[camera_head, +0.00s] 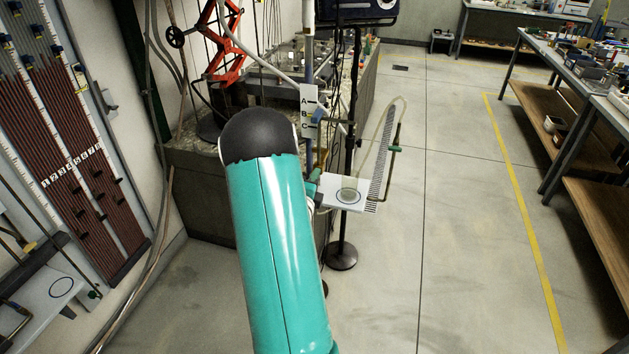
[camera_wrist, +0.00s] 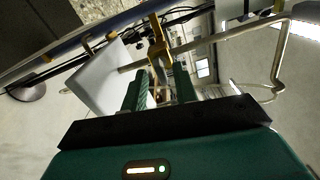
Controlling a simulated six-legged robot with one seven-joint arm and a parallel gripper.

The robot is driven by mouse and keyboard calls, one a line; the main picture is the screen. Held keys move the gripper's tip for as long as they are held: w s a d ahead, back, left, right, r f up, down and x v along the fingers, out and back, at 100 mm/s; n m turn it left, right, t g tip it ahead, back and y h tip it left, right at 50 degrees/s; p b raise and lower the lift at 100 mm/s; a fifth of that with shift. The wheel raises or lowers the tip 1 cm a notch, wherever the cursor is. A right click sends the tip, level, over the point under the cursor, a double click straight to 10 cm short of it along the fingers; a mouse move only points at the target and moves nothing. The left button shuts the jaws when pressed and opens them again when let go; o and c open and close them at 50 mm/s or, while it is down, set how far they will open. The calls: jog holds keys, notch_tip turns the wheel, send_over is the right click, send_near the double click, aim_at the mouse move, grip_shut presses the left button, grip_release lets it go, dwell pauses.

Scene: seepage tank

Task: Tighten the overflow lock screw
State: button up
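In the wrist view my gripper (camera_wrist: 163,82) has its two green fingers apart. A brass-coloured fitting (camera_wrist: 158,50) lies ahead of and partly between the fingertips, on a long metal rod. It may be the overflow lock screw, but I cannot tell for certain. I see no clear contact between it and the fingers. In the head view my teal arm covers most of the gripper area. The stand with the A, B, C label plate (camera_head: 310,108) rises just behind the arm's dark joint, and the lock screw cannot be made out there.
The tank bench (camera_head: 195,185) stands behind. Manometer boards (camera_head: 75,150) line the left wall. The floor at right is open up to the workbenches (camera_head: 590,95).

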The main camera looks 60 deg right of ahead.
jog(key=s+a, duration=0.2)
jog(key=a, duration=1.1)
jog(key=shift+a, duration=0.3)
jog(key=shift+s, duration=0.1)
